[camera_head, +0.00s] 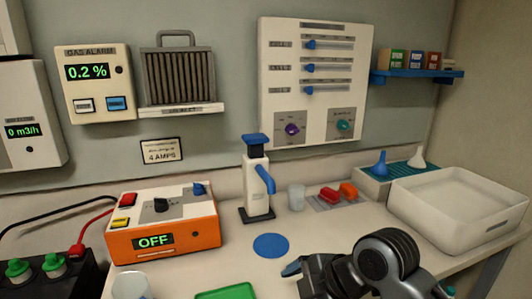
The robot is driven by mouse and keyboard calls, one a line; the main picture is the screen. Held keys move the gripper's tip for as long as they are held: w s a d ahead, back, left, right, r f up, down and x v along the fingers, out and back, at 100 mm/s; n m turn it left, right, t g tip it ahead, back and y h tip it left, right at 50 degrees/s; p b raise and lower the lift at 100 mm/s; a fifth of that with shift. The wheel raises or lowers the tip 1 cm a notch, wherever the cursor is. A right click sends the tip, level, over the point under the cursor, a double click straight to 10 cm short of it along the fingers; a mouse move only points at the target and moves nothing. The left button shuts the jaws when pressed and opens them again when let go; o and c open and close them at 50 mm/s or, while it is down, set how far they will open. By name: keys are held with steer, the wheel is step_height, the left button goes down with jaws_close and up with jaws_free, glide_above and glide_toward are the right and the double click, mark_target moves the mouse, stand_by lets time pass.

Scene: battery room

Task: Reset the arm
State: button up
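My arm comes in at the bottom right, dark grey and black, with a round joint above the bench. My gripper (295,271) is at its left end, low over the front of the bench, beyond the blue disc's lower right side.
An orange power unit (165,222) reading OFF stands left. A white dispenser (256,185) with blue lever stands at centre, behind a blue disc (271,246). A white tray (457,205) is right. A green tray (226,293) and a clear beaker (130,286) are at front.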

steer(key=a+m, duration=0.1)
steer(key=s+a+m+t+y, duration=0.1)
steer(key=a, duration=0.1)
steer(key=s+a+m, duration=0.1)
steer(key=shift+a+f+t+y, duration=0.2)
steer(key=shift+f+t+y, duration=0.1)
steer(key=shift+f+t, duration=0.1)
steer(key=s+d+f+m+t+h, duration=0.1)
steer(key=s+d+m+t+h, duration=0.2)
steer(key=s+m, duration=0.45)
steer(key=s+d+f+m+t+h, duration=0.15)
steer(key=s+d+m, duration=0.3)
steer(key=s, duration=0.55)
steer(key=s+d+f+m+t+h, duration=0.2)
steer(key=s+d+m+t, duration=0.3)
steer(key=s, duration=0.4)
steer(key=s+d+r+m+h, duration=0.1)
steer(key=s+d+r, duration=0.6)
steer(key=s, duration=0.4)
steer(key=shift+r, duration=0.35)
